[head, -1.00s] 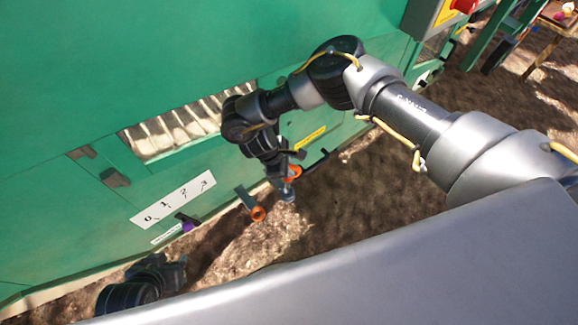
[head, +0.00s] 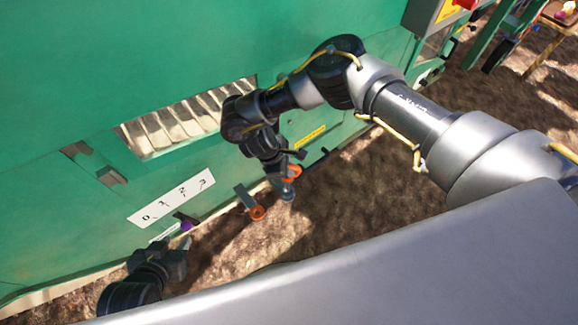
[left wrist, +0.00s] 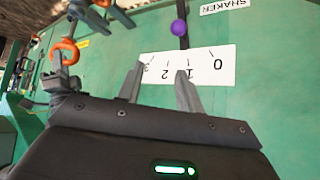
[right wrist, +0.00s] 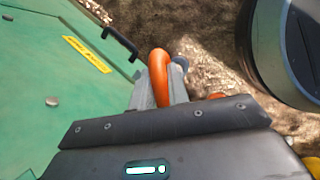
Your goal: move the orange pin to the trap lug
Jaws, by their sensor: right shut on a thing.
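The orange pin (right wrist: 160,75) is a bent orange piece held between the fingers of my right gripper (right wrist: 160,92) in the right wrist view. In the head view, orange (head: 292,172) shows at the fingers of my right gripper (head: 288,185), beside the green machine's lower edge. A grey bracket (head: 243,195) with an orange ring (head: 257,212) is just left of that gripper. The ring also shows in the left wrist view (left wrist: 66,47). I cannot tell which part is the trap lug. My left gripper (head: 184,250) is open and empty near the purple knob (head: 186,227).
The green machine (head: 120,60) fills the left and back. It bears a white number scale (head: 170,198), a slatted window (head: 170,125) and a yellow label (head: 311,137). A dark handle (right wrist: 120,43) juts out near the right gripper. Open brown ground (head: 370,200) lies in front.

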